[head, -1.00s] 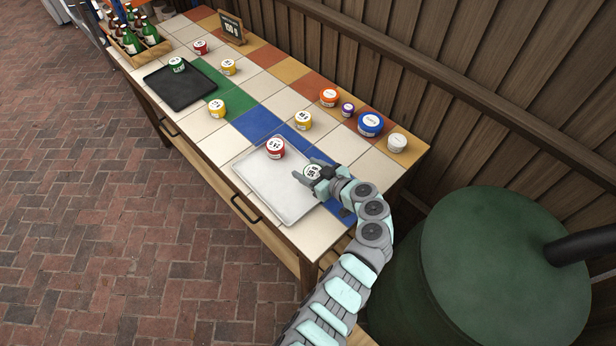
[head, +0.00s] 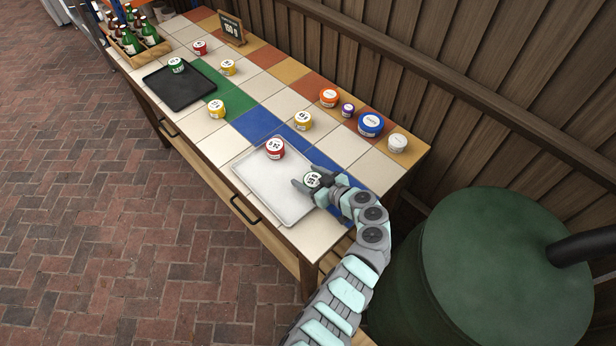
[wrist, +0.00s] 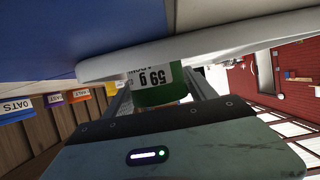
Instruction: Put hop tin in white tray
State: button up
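The tin in my gripper (head: 312,179) has a pale lid in the head view. In the wrist view it is a green tin (wrist: 160,95) with a white label reading 59 g; its name is not readable. The fingers lie on both sides of the tin and appear shut on it. The white tray (head: 262,192) lies on the tiled table to the left of my gripper. The tin is at the tray's right side; whether its base touches anything is hidden. The tray's pale rim (wrist: 235,42) crosses the wrist view.
A red tin (head: 275,147) stands in the white tray's far part. A yellow tin (head: 303,121) stands behind it. Orange, purple, blue and white tins line the wall side. A black tray (head: 180,92) holds another green tin (head: 176,65). A bottle crate (head: 137,45) stands at the far end.

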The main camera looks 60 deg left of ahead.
aim_at(315, 181)
jog(key=shift+r, duration=0.15)
jog(key=v, duration=0.6)
jog(key=shift+w+d, duration=0.1)
jog(key=shift+w+d+r, duration=0.15)
jog(key=shift+d, duration=0.4)
jog(key=shift+r+p, duration=0.15)
jog(key=shift+p, duration=0.15)
